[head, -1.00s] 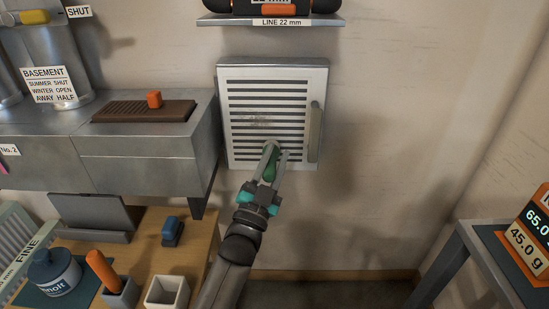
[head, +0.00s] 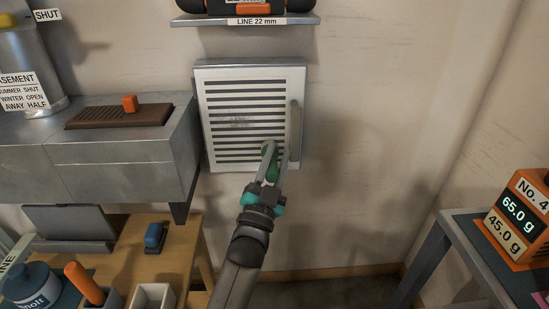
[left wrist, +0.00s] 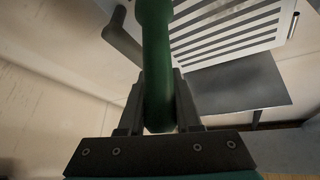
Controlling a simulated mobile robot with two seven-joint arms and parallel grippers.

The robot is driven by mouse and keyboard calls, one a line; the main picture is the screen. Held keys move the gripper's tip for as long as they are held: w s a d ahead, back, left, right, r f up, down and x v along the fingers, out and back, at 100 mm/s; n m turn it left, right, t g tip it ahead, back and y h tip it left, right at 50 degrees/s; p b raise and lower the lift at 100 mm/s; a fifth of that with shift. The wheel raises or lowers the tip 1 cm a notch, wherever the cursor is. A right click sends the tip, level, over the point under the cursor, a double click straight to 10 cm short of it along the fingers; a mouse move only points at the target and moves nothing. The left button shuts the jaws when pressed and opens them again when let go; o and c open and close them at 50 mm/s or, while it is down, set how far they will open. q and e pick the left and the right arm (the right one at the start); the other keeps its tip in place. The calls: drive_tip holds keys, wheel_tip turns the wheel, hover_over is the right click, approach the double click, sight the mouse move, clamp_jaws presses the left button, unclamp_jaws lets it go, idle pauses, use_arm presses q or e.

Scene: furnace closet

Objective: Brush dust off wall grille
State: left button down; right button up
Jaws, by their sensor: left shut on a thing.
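The wall grille (head: 222,113) is a pale metal panel with dark horizontal slats and a vertical grey handle (head: 295,130) on its right side. A faint brownish dust patch (head: 234,121) shows on its middle slats. My left gripper (head: 270,158) is in front of the grille's lower right part, shut on a green handle (head: 272,171). In the left wrist view the green handle (left wrist: 157,60) runs between the fingers and out of the top of the picture. Its far end is hidden, so I cannot tell whether it touches the slats. My right gripper is not in view.
A metal duct (head: 125,165) stands left of the grille, with a brown block (head: 115,117) on it. Below is a wooden table (head: 180,255) with a blue brush (head: 154,237). A shelf (head: 245,20) hangs above; a grey table (head: 465,240) stands right.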

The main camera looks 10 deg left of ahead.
use_arm(q)
drive_tip(key=shift+a, duration=0.1)
drive_tip(key=shift+s+a+p, duration=0.2)
drive_tip(key=shift+a+p, duration=0.05)
drive_tip(key=shift+a, duration=0.45)
drive_tip(key=shift+s+a+p, duration=0.25)
drive_tip(key=shift+a+p, duration=0.05)
drive_tip(key=shift+a, duration=0.4)
drive_tip(key=shift+s+a+p, duration=0.2)
drive_tip(key=shift+a+p, duration=0.05)
drive_tip(key=shift+a, duration=0.45)
drive_tip(key=shift+r, duration=0.1)
drive_tip(key=s+a+r+p, duration=0.1)
drive_tip(key=a+r+p, duration=0.3)
drive_tip(key=r+p, duration=0.4)
drive_tip(key=shift+p, duration=0.35)
idle(0.4)
